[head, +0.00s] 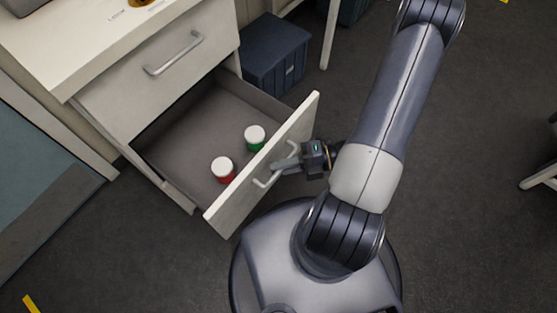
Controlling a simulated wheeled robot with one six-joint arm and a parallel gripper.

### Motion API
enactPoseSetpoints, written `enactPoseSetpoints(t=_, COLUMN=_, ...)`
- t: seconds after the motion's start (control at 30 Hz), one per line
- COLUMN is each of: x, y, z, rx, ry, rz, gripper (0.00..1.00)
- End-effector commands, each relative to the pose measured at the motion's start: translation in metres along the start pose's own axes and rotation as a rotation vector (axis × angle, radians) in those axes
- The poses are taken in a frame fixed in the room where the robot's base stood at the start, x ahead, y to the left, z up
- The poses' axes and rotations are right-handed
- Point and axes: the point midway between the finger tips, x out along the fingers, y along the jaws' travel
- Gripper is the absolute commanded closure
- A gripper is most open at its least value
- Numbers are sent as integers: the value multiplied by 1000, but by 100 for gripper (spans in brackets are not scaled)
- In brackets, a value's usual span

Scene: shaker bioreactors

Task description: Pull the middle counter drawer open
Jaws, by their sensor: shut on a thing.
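The counter drawer (262,166) below the top one stands pulled well out of the white counter, its inside in plain view. Its silver bar handle (262,184) is on the front panel. My gripper (282,166) is shut on this handle from the right side; the fingertips are small and partly merge with the handle. Inside the drawer are a white-capped red jar (222,169) and a white-capped green jar (255,137), both upright near the front panel.
The closed drawer above has its own handle (174,54). A dark blue lidded bin (275,55) stands on the floor behind the open drawer. My round base is close to the drawer front. The dark floor at right is mostly clear.

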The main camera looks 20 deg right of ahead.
Motion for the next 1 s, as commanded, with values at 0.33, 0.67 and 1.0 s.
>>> enactPoseSetpoints(t=0.33, x=-1, y=0, z=-1, rx=-1, ry=1, rz=-1, gripper=100)
enactPoseSetpoints(t=0.67, x=-1, y=-1, z=0, rx=-1, ry=0, rz=-1, gripper=81)
enactPoseSetpoints(t=1.0, x=-1, y=0, z=-1, rx=-1, ry=0, rz=-1, gripper=67)
